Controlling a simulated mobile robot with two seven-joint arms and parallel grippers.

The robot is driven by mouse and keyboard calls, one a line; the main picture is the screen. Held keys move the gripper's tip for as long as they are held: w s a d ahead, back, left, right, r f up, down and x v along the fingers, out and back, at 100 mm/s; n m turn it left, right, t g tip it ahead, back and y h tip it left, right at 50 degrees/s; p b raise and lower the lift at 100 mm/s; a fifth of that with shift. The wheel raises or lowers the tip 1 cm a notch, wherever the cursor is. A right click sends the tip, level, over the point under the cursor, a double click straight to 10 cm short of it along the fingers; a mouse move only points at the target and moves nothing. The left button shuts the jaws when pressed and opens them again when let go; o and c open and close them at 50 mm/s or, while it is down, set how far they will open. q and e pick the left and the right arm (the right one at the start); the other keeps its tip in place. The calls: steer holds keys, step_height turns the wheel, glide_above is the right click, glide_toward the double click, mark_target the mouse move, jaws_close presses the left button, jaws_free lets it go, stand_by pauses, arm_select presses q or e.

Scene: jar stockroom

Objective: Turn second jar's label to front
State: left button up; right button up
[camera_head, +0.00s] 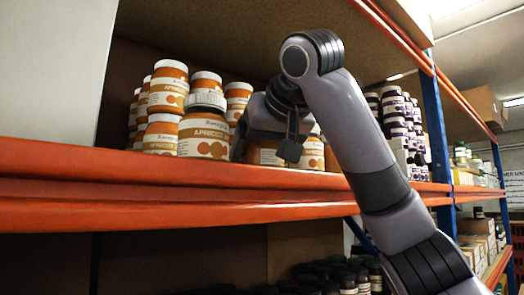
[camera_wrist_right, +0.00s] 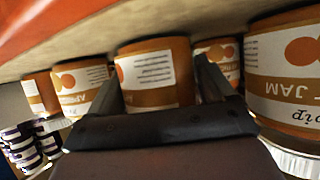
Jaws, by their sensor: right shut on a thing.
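My right gripper (camera_head: 266,147) reaches onto the shelf and is shut on an apricot jam jar (camera_head: 262,157) in the front part of the group. The jar stands upright; its lid is hidden behind the gripper. Mostly plain orange-brown side shows in the head view. In the wrist view the held jar (camera_wrist_right: 155,75) shows a white panel with small print between the two fingers. A front jar (camera_head: 204,133) left of the gripper shows its apricot label toward the head camera. Another jar (camera_head: 313,154) stands just right of it. My left gripper is not in view.
More apricot jars (camera_head: 168,88) are stacked at the left and behind. Purple-labelled jars (camera_head: 394,108) stand farther right. The orange shelf beam (camera_head: 150,185) runs along the front edge. In the wrist view a large jar (camera_wrist_right: 285,80) is close on the right.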

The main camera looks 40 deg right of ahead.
steer(key=o, duration=1.5)
steer(key=shift+f, duration=0.1)
steer(key=shift+c, duration=0.2)
steer(key=shift+s, duration=0.1)
steer(key=b+v, duration=0.2)
steer(key=v, duration=0.2)
steer(key=shift+s, duration=0.3)
steer(key=shift+b+v, duration=0.3)
steer(key=shift+v, duration=1.05)
steer(key=shift+w, duration=0.15)
steer(key=shift+c, duration=0.3)
